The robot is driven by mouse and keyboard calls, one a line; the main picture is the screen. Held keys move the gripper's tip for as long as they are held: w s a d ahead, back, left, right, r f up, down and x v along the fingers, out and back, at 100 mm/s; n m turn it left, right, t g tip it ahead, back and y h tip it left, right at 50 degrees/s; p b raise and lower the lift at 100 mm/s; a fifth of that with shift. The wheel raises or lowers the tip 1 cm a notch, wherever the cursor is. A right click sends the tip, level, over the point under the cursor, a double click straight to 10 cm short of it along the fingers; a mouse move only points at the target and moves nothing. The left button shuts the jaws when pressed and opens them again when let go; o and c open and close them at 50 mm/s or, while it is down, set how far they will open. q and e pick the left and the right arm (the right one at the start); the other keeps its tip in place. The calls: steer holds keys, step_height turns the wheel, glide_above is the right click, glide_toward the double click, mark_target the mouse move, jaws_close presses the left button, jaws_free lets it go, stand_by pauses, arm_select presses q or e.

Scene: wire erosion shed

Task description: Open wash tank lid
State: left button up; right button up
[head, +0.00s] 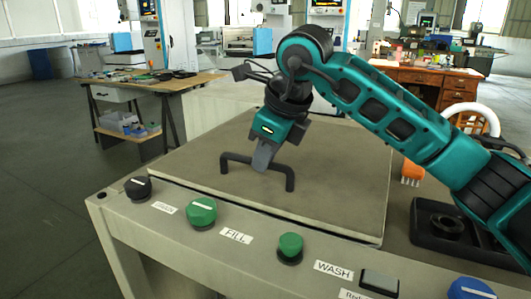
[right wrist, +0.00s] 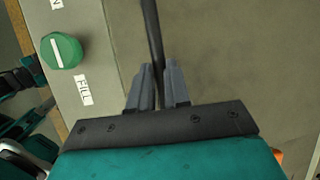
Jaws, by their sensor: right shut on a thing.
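The wash tank lid (head: 330,165) is a flat beige-grey panel lying on top of the tank, and it looks closed. A black bar handle (head: 290,180) stands on it near the front edge. My right gripper (head: 264,160) points down and is shut on the handle's bar. In the right wrist view the dark bar (right wrist: 152,40) runs between the two grey fingers (right wrist: 158,85). The fingers hide part of the bar in the head view. My left gripper does not show in the head view.
The tank's front panel (head: 110,208) carries a black knob (head: 138,188), green knobs (head: 201,212) and a blue knob (head: 470,288). A black tray (head: 425,235) is right of the lid. A cluttered workbench (head: 150,83) stands behind left, a wooden desk (head: 460,85) behind right.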

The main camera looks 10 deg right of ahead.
jaws_close()
